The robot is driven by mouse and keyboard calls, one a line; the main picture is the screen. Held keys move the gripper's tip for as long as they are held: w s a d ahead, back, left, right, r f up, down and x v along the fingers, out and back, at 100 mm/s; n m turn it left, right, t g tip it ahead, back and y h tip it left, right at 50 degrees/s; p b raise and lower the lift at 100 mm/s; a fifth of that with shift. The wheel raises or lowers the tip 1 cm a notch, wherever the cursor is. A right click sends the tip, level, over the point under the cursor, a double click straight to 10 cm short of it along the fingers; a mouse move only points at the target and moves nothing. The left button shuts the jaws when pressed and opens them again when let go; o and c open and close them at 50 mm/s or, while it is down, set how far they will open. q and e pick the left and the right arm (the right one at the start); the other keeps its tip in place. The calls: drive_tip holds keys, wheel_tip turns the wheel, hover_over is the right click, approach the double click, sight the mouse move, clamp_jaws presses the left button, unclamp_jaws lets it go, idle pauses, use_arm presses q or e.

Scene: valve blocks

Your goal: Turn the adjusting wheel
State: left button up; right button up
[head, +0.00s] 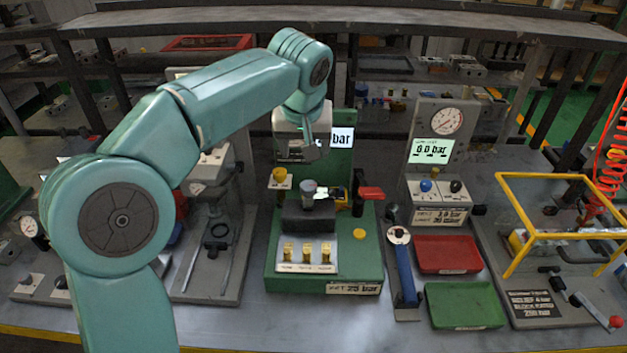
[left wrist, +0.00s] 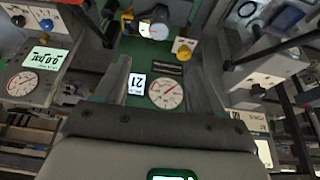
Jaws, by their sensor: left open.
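The green valve stand (head: 285,250) is in the middle of the bench. A grey round knob (head: 308,187) tops its black block (head: 307,217); it looks like the adjusting wheel. It also shows in the left wrist view (left wrist: 158,31). A yellow knob (head: 279,176) is to its left. A plate (head: 353,288) reads "SET 25 bar". My left gripper (head: 313,152) hangs above the grey knob, apart from it. Its fingers (left wrist: 158,85) are open and empty. It hides part of the stand's display (head: 342,137). My right gripper is not in view.
A red lever (head: 371,193) sticks out at the stand's right. Beside it are a blue-handled wrench (head: 404,270), a red tray (head: 448,254) and a green tray (head: 464,305). Another gauge stand (head: 436,150) reads 0.0 bar. A yellow frame (head: 560,178) stands at the right.

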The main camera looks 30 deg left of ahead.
sight(309, 185)
use_arm(q)
drive_tip(key=x, duration=1.3)
drive_tip(key=shift+d+f, duration=0.15)
drive_tip(key=shift+d, duration=0.2)
drive_tip(key=shift+a+f, duration=0.4)
drive_tip(key=shift+f, duration=0.3)
drive_tip(key=shift+w+d+f, duration=0.15)
drive_tip(key=shift+w+d, duration=0.05)
drive_tip(key=shift+w, duration=0.05)
drive_tip(key=shift+s+a, duration=0.1)
drive_tip(key=shift+s, duration=0.05)
drive_tip(key=c, duration=1.1)
drive_tip(key=shift+o, duration=0.2)
